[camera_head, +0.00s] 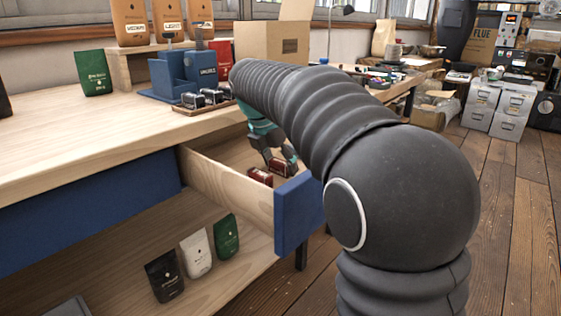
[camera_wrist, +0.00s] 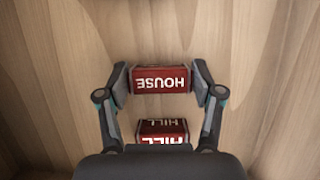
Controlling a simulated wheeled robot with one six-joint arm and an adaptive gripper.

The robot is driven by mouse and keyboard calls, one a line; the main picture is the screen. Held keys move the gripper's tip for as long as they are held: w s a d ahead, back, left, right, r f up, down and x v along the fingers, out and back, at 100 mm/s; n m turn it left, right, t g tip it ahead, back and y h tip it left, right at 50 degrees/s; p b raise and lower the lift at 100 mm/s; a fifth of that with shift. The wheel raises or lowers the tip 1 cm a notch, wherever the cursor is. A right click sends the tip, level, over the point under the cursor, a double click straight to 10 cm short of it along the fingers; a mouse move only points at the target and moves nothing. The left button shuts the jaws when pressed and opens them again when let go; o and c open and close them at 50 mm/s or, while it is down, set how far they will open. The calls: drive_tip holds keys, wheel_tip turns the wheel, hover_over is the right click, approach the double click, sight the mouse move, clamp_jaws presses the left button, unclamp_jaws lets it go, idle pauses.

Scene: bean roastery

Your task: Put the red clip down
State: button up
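A red clip labelled HOUSE (camera_wrist: 161,79) lies between the two fingertips of my gripper (camera_wrist: 161,86) in the wrist view, with a finger against each end. In the head view this red clip (camera_head: 281,167) is inside the open drawer, below my gripper (camera_head: 280,160). It is low over the drawer floor; whether it touches the floor is hard to tell. A second red clip, labelled HILL (camera_wrist: 162,131), lies beside it on the drawer floor, partly hidden by my gripper's body in the wrist view. It also shows in the head view (camera_head: 260,176).
The open wooden drawer (camera_head: 222,184) has a blue front (camera_head: 297,212). Three bags stand on the shelf below, including a white one (camera_head: 196,254). A blue organiser (camera_head: 184,73) and a small tray of dark items stand on the worktop (camera_head: 85,135). The drawer floor around the clips is clear.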

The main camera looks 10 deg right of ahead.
drive_tip(key=shift+o, duration=1.2)
drive_tip(key=shift+r, duration=0.1)
drive_tip(key=p+v, duration=0.3)
drive_tip(key=v, duration=0.9)
drive_tip(key=shift+d+r, duration=0.1)
drive_tip(key=shift+d, duration=0.05)
